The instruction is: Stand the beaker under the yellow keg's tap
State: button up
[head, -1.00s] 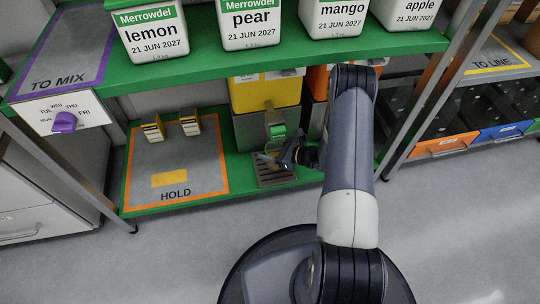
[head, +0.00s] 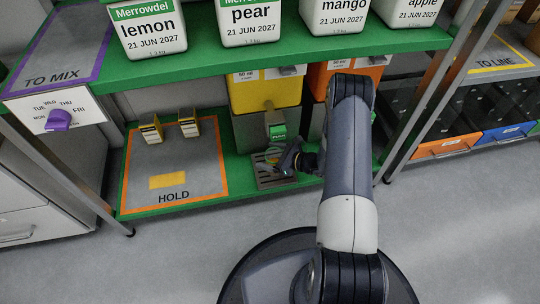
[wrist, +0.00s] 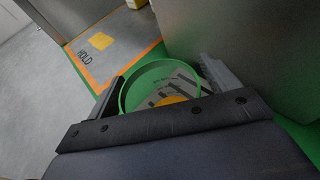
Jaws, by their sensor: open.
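The yellow keg (head: 265,93) stands on the lower green shelf, and its tap (head: 275,118) with a green label hangs at its front. The beaker (head: 272,155) is a small clear-looking vessel just below the tap, over the slatted drip tray (head: 268,183). In the wrist view the beaker's round green rim (wrist: 124,97) lies between the two fingers of my gripper (wrist: 160,90), which are apart. Slats and an orange patch show through it. My gripper also shows in the head view (head: 284,158), at the beaker's right side. Whether a finger touches the beaker is unclear.
An orange keg (head: 345,72) stands to the right, partly behind my arm. The HOLD mat (head: 190,165) lies left of the tray, with two small yellow-edged items at its back. The upper shelf (head: 300,62) with white tubs overhangs the kegs.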

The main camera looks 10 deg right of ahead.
jog(key=shift+s+d+r+p, duration=0.1)
jog(key=shift+d+r+p, duration=0.05)
jog(key=shift+r+p, duration=0.15)
jog(key=p+v, duration=0.3)
jog(key=v, duration=0.8)
jog(key=shift+s+d, duration=0.2)
jog(key=shift+c, duration=0.3)
dwell(1.4)
